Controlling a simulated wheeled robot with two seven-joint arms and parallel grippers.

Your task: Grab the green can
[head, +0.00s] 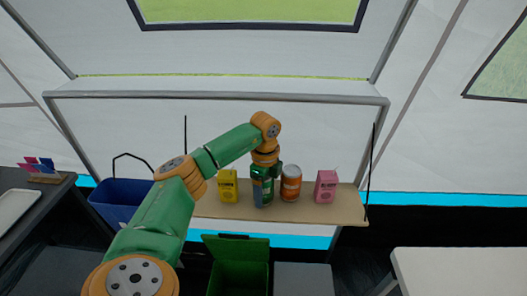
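A green can (268,191) stands on the hanging shelf, between the yellow carton and the orange can. My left gripper (262,185) reaches down over the can and overlaps it in the head view. The gripper's fingers are small and dark against the green can, so I cannot tell whether they are open or shut on it. Part of the can is hidden by the gripper. My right gripper is not in view.
On the brown shelf (330,212) a yellow carton (228,187) stands left of the can, an orange can (291,183) close on its right, and a pink carton (326,187) farther right. A blue bin (118,205) is left; a green bin (238,270) is below.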

